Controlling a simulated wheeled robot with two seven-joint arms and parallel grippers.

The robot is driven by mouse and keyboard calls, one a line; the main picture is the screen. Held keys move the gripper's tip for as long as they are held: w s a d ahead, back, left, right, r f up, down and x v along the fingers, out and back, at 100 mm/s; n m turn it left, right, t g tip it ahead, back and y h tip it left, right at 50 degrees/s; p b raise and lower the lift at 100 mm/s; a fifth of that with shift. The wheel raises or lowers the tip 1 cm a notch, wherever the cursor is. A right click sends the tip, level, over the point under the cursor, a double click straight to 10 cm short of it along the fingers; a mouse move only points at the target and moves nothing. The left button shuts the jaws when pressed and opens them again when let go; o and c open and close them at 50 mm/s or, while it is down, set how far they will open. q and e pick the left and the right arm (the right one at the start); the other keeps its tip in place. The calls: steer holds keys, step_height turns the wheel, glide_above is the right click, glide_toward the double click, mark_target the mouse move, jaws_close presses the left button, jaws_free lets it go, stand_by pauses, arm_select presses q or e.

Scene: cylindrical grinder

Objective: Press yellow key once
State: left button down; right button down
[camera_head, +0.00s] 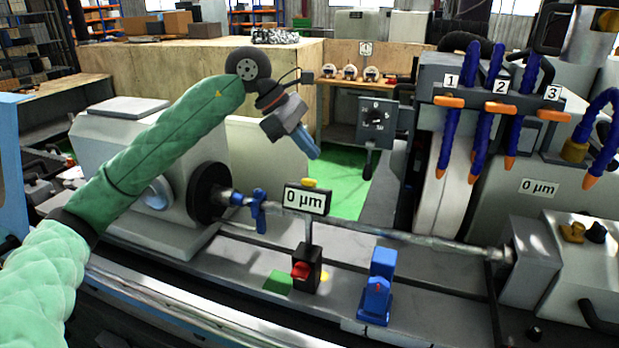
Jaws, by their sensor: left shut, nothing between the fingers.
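A small yellow key (310,183) sits on top of the "0 µm" display (306,200), which stands on a post near the middle of the machine bed. My left gripper (311,153) is shut and empty. Its fingertips point down and to the right, and in the picture they are a little above the yellow key, with a visible gap. How far apart they are in depth I cannot tell. My right gripper is not in view.
A shaft (400,236) runs across the grinder behind the display. A red button (301,271) is on the black base below it. A blue device (377,288) stands to the right. Blue hoses with orange nozzles (473,165) hang at right. Green floor (350,185) shows behind.

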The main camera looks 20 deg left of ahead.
arm_select(q)
steer(key=shift+w+r, duration=0.25)
steer(key=shift+r, duration=0.35)
steer(key=shift+w+r, duration=0.2)
steer(key=shift+r, duration=0.35)
